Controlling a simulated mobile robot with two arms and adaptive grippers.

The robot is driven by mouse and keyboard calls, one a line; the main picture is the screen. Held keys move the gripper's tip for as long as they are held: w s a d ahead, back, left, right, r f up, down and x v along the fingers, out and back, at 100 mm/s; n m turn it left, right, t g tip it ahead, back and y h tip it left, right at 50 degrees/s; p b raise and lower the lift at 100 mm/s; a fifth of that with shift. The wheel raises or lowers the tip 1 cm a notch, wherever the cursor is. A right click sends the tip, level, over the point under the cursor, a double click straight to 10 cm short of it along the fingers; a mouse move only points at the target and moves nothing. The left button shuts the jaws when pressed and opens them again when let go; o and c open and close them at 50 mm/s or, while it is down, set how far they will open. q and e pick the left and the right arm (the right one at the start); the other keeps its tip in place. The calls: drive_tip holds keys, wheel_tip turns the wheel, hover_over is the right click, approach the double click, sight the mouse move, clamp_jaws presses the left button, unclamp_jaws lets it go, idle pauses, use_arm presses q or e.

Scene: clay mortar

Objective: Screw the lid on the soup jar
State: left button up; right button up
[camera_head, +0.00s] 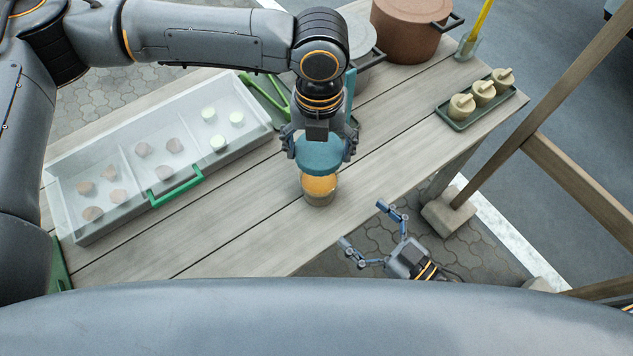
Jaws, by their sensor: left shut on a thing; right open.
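The soup jar (319,188) stands upright on the wooden table near its front edge, with orange soup showing through its side. My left gripper (320,150) comes down from above and is shut on the round teal lid (320,157). The lid is right above the jar's mouth and overlaps it in this view; I cannot tell whether it touches the rim. My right gripper (364,226) is open and empty, off the table's front edge to the right of the jar and lower in the picture.
A clear divided box (104,163) with a green handle and several small round pieces fills the table's left. A brown pot (408,30) and a grey pot stand at the back. A dark tray (457,122) with three beige jars sits right. Wooden beams cross the far right.

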sight(331, 195)
use_arm(q)
drive_tip(key=shift+s+d, duration=0.1)
use_arm(e)
drive_tip(key=x, duration=1.2)
drive_tip(key=shift+c, duration=0.2)
drive_tip(key=shift+d, duration=0.1)
drive_tip(key=c, duration=1.7)
use_arm(q)
drive_tip(key=shift+f, duration=2.5)
use_arm(e)
drive_tip(key=shift+c, duration=0.2)
use_arm(q)
drive_tip(key=shift+f, duration=0.85)
drive_tip(key=shift+f, duration=0.6)
use_arm(e)
drive_tip(key=shift+f, duration=0.1)
